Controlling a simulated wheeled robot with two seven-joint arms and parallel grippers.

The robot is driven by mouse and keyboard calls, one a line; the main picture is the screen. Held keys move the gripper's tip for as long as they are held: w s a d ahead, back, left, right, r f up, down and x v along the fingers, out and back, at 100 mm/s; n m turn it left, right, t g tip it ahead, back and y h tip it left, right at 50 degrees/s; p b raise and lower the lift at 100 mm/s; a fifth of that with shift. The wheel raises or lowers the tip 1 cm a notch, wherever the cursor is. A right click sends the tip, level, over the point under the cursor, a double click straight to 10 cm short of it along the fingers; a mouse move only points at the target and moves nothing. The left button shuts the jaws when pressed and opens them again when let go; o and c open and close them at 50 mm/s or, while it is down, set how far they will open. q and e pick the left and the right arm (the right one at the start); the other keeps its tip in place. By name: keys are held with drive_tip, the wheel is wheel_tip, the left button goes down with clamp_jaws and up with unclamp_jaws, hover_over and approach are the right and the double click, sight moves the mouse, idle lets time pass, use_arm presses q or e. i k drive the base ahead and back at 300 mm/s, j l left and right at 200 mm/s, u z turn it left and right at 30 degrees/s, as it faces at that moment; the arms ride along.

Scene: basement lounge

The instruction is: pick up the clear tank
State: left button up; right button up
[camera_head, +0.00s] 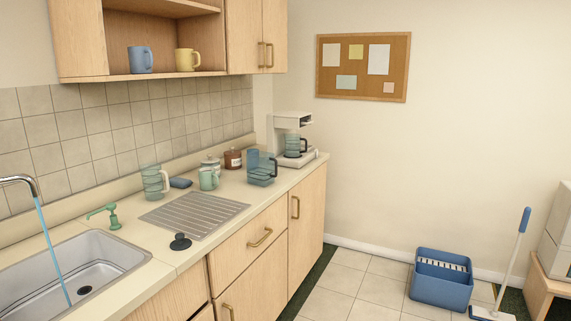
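A clear, blue-tinted tank (260,175) stands upright on the counter, right of the drainboard and in front of the coffee maker. It looks boxy and see-through, with a dark handle at its right side. A second clear vessel, a ribbed pitcher (152,181) with a pale handle, stands further left behind the drainboard. Neither of my grippers is in view, and nothing is touching the tank.
The white coffee maker (284,126) with its carafe (293,147) stands behind the tank. Water runs into the sink (95,262).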

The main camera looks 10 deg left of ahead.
sight(262, 167)
drive_tip(key=i+z, duration=0.2)
drive_tip(key=i, duration=0.85)
